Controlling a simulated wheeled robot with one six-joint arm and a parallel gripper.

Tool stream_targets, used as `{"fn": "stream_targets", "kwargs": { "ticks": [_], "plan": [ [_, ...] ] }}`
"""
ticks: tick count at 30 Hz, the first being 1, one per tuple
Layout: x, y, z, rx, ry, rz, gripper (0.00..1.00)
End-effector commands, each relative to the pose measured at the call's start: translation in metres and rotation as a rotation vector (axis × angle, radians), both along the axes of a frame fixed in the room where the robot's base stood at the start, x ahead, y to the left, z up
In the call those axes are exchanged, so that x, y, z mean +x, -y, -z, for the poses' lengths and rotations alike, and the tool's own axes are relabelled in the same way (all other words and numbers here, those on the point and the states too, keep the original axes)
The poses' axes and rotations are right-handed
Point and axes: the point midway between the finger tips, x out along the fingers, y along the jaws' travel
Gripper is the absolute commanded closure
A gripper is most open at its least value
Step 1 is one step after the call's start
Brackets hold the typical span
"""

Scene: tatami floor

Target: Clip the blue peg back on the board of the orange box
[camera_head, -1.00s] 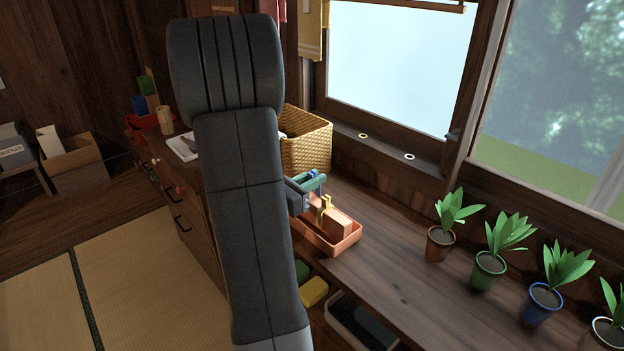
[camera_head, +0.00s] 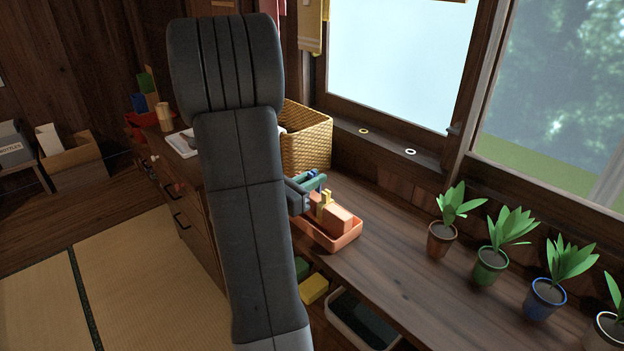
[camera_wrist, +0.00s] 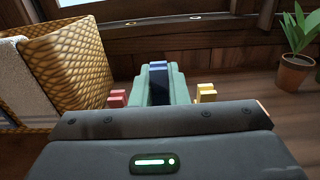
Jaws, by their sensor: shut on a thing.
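My gripper (camera_head: 312,182), with green fingers, is shut on the blue peg (camera_wrist: 157,84), which shows between the fingers in the wrist view. The orange box (camera_head: 345,241) stands on the wooden counter, below and beside my gripper in the head view. A salmon-coloured block or board (camera_head: 338,218) shows in it, with a yellow peg (camera_head: 325,199) at its left end. In the wrist view the yellow peg (camera_wrist: 206,92) is right of the fingers and a red peg (camera_wrist: 118,97) is left of them. My wrist hides the board there; I cannot tell whether the blue peg touches it.
A wicker basket (camera_head: 308,142) with cloth stands behind the box. Two rings (camera_head: 411,152) lie on the sill. The counter between box and plants is clear. A yellow block (camera_head: 314,288) is below.

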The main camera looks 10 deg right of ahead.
Motion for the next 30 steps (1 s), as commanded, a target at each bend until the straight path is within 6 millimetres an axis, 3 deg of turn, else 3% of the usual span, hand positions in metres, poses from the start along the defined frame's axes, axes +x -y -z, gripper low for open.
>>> {"fn": "stream_targets", "kwargs": {
  "ticks": [30],
  "plan": [
    [0.0,0.0,0.014,0.0,0.0,0.0,1.0]
  ]
}}
